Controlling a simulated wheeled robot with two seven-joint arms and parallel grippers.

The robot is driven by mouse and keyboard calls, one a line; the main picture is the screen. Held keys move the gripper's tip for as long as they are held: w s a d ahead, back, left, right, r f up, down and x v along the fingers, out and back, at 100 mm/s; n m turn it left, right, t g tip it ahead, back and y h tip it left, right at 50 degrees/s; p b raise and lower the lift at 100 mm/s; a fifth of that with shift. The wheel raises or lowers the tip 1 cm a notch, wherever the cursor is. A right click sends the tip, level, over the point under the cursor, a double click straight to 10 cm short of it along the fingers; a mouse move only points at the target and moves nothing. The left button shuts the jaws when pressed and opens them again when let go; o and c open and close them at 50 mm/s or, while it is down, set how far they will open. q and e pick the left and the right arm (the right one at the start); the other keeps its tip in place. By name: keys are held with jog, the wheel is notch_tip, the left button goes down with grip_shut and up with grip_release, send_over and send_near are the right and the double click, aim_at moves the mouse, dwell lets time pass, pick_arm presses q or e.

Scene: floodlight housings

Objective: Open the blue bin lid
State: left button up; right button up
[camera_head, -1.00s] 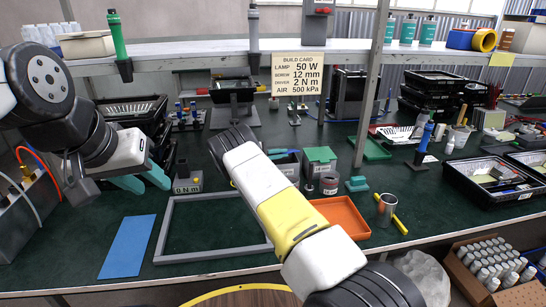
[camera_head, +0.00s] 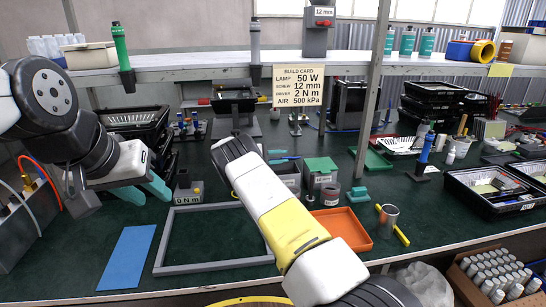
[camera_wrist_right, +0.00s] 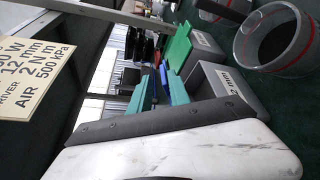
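Two grey bins stand side by side on the green bench. One has a green lid (camera_head: 321,164), which also shows in the right wrist view (camera_wrist_right: 180,46). The other, a labelled bin (camera_wrist_right: 228,90), is partly hidden behind my right arm in the head view (camera_head: 288,181). A narrow strip of the blue lid (camera_wrist_right: 163,77) shows beside it, between the fingers of my right gripper (camera_wrist_right: 158,92). The teal fingers are apart; I cannot tell whether they touch the lid. My left gripper (camera_head: 145,191) is open and empty over the left of the bench.
A red-banded cup (camera_head: 331,193) stands in front of the green-lidded bin, near an orange tray (camera_head: 343,226). A shelf post (camera_head: 373,95) and the build card (camera_head: 299,86) are close behind. A grey frame (camera_head: 214,266) and blue mat (camera_head: 127,258) lie front left.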

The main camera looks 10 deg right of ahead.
jog(key=shift+a+f, duration=0.1)
jog(key=shift+f, duration=0.05)
jog(key=v, duration=0.7)
jog(key=shift+a, duration=0.25)
jog(key=shift+s, duration=0.15)
